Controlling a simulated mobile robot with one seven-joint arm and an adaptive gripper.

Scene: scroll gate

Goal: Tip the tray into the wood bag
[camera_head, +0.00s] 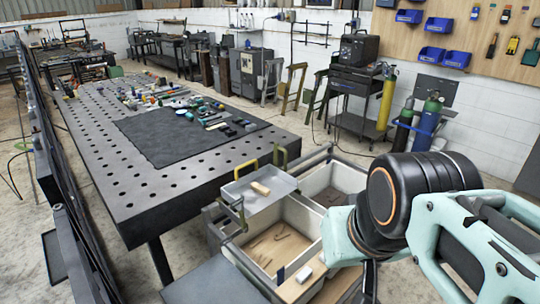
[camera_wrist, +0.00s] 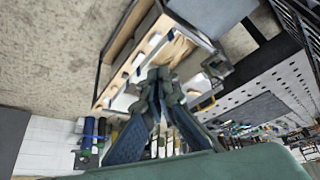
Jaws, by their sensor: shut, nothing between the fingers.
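The shallow grey metal tray (camera_head: 238,197) sits level at the bins' back left edge in the head view, with one pale wood block (camera_head: 260,188) on it. It has a yellow handle (camera_head: 246,167) and olive-green clamp-like handles. The wood bag (camera_head: 297,216) appears to be the pale-lined front bin, with thin wood pieces on its tan floor. My gripper (camera_wrist: 160,78) is shut and empty in the wrist view, apart from the tray as far as I can tell. The head view does not show its fingertips; my arm comes in from the right.
A second pale bin (camera_head: 318,178) with dark brown pieces stands behind the front bin, partly hidden by my arm. A perforated black table (camera_head: 150,190) with a dark mat and many small tools fills the left. Gas cylinders (camera_head: 428,120) stand at the back right.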

